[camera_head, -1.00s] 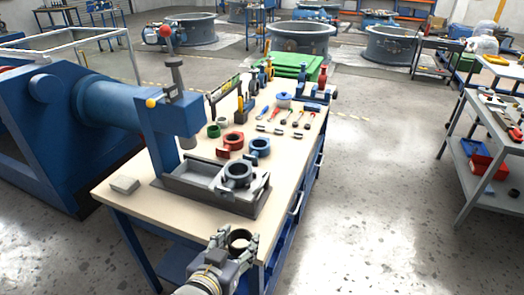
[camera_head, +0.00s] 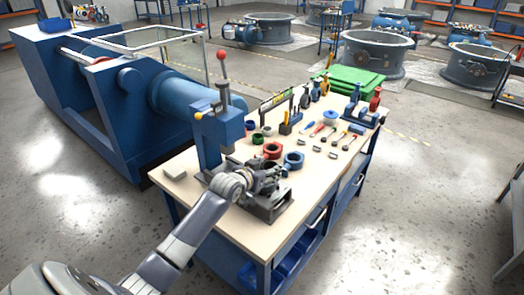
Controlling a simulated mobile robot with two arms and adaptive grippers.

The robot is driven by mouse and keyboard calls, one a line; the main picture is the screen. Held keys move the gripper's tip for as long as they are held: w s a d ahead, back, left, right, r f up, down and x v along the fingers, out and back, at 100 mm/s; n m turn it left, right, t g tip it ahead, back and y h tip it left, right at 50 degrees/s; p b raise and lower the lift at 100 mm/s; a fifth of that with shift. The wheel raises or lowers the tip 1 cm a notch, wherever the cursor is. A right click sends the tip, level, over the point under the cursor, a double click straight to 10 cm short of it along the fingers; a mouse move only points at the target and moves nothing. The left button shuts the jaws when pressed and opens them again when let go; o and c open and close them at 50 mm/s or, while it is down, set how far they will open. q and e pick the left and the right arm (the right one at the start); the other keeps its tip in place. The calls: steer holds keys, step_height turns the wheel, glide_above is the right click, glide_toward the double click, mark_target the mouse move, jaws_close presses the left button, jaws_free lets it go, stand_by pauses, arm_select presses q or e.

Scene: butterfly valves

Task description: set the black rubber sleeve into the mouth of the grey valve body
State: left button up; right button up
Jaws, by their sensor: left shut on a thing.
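My left gripper (camera_head: 265,179) reaches in from the lower left and is over the grey valve body (camera_head: 273,192), which sits in a grey fixture (camera_head: 270,212) on the workbench. The left gripper is shut on the black rubber sleeve. The sleeve is mostly hidden by the fingers and wrist, so I cannot tell whether it touches the mouth or is in it. The gripper also covers much of the valve body. My right gripper is not in view.
A blue press (camera_head: 212,140) with a red-knobbed lever stands just left of the fixture. A red ring part (camera_head: 272,150) and a blue ring part (camera_head: 294,160) lie close behind. Several hand tools lie further back. The bench top's front corner (camera_head: 245,236) is clear.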

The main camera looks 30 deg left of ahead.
arm_select(q)
steer(key=a+r, duration=0.1)
steer(key=w+a+r, duration=0.1)
steer(key=a, duration=0.1)
steer(key=shift+w+n+y, duration=0.15)
steer(key=shift+n+y, duration=0.15)
steer(key=shift+f, duration=0.1)
steer(key=shift+f+b, duration=0.4)
step_height(320, 180, down, 3)
steer(key=b, duration=0.3)
steer(key=shift+f+b, duration=0.45)
steer(key=shift+f, duration=0.4)
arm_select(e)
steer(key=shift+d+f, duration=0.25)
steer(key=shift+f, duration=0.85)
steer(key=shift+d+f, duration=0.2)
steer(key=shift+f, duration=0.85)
arm_select(q)
steer(key=shift+d, duration=0.1)
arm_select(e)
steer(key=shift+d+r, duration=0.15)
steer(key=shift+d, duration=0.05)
arm_select(q)
steer(key=shift+f, duration=0.1)
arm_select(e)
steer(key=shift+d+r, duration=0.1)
